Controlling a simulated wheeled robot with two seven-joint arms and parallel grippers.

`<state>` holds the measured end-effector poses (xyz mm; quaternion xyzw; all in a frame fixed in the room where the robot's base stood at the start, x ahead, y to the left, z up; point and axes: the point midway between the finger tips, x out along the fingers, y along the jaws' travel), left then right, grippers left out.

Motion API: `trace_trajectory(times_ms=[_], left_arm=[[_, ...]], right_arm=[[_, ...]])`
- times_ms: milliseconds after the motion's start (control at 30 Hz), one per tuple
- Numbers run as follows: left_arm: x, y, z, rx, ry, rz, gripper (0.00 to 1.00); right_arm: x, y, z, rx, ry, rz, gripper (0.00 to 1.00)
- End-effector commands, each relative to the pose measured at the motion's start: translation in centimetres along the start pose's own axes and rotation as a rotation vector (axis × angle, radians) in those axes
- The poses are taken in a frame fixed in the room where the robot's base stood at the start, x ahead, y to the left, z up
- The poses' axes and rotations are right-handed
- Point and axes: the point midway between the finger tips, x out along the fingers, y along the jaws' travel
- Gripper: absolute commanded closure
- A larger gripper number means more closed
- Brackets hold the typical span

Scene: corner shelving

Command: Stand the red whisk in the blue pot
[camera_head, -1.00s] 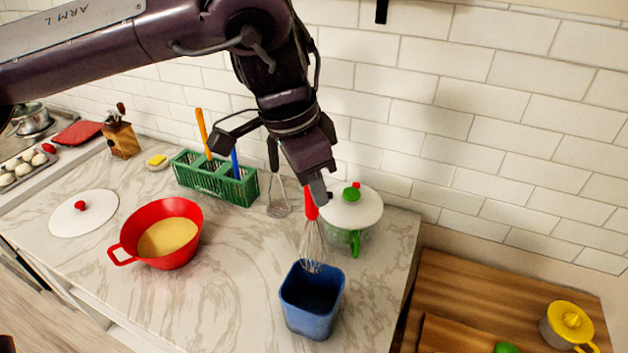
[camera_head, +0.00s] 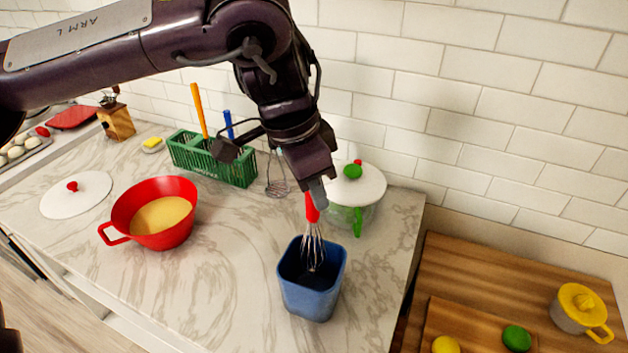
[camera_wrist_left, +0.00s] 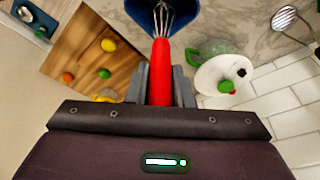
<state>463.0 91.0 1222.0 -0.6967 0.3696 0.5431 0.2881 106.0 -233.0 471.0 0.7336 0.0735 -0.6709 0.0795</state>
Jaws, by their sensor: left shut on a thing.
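The red whisk (camera_head: 312,213) has a red handle and a wire head. My left gripper (camera_head: 314,192) is shut on its handle, and the whisk hangs wires down. The blue pot (camera_head: 311,299) is a square, open container on the marble counter. The lower wires of the whisk are within the pot's opening in the head view; whether they touch its bottom I cannot tell. In the left wrist view the red handle (camera_wrist_left: 161,75) sits between the fingers, and the wires reach over the blue pot (camera_wrist_left: 138,10). My right gripper is not in view.
A glass pot with a white lid (camera_head: 356,185) stands close behind the blue pot. A red pan (camera_head: 153,213) and a green rack (camera_head: 212,161) with utensils are to the left. A wooden board (camera_head: 490,290) lies right. Counter left of the blue pot is clear.

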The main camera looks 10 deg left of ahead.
Motion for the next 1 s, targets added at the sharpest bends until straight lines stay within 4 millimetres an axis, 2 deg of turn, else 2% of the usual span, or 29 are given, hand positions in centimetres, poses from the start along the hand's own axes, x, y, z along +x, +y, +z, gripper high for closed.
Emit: trace_trajectory(times_ms=[100, 400, 867, 900, 1000], left_arm=[[1.2, 0.0, 0.3, 0.000, 0.000, 0.002, 1.00], [3.0, 0.0, 0.7, 0.001, 0.000, 0.000, 1.00], [3.4, 0.0, 0.8, 0.001, 0.000, 0.001, 1.00], [3.4, 0.0, 0.8, 0.001, 0.000, 0.001, 0.78], [3.4, 0.0, 0.8, 0.001, 0.000, 0.001, 0.65]], right_arm=[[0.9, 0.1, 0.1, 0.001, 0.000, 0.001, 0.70], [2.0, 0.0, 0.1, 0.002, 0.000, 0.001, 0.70], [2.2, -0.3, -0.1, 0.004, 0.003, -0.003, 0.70], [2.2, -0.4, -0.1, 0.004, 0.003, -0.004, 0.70], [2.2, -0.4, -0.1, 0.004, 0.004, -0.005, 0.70]])
